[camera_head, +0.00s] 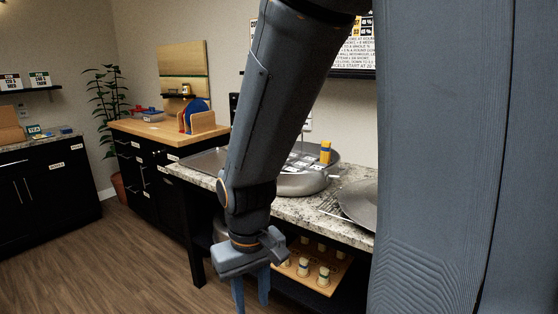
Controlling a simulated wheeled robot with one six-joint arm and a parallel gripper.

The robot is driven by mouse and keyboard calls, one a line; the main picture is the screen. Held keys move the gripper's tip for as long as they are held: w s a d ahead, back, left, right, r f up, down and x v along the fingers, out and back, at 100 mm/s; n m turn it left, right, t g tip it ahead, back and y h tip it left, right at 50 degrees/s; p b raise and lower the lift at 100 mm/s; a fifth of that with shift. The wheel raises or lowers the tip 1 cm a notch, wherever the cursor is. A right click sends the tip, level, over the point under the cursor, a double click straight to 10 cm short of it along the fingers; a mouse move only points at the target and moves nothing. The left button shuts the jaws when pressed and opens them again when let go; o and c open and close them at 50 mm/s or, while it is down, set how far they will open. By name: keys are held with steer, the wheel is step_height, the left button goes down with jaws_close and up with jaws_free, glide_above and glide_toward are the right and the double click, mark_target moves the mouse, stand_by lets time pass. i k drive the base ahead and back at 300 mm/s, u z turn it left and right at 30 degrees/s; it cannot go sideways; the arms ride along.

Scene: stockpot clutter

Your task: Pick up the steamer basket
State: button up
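I cannot clearly identify the steamer basket in this view. A round, shallow metal vessel (302,186) sits on the granite counter, partly behind my arm; I cannot tell whether it is the basket. A yellow and blue item (325,153) and some cards or labels show at it. My gripper (251,296) points down in front of the counter, below the level of its top. Its two fingers are apart, with nothing visible between them. The fingertips are near the bottom edge of the view.
A grey round pan or lid (360,203) lies at the counter's right, and a flat metal tray (205,161) at its left. A wooden board with several small pale pieces (324,277) is on the lower shelf. A wood-topped cabinet (160,131) stands behind. Floor at left is clear.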

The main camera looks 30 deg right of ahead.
mark_target(298, 162)
steer(key=z, duration=0.25)
steer(key=i, duration=0.75)
steer(key=z, duration=0.45)
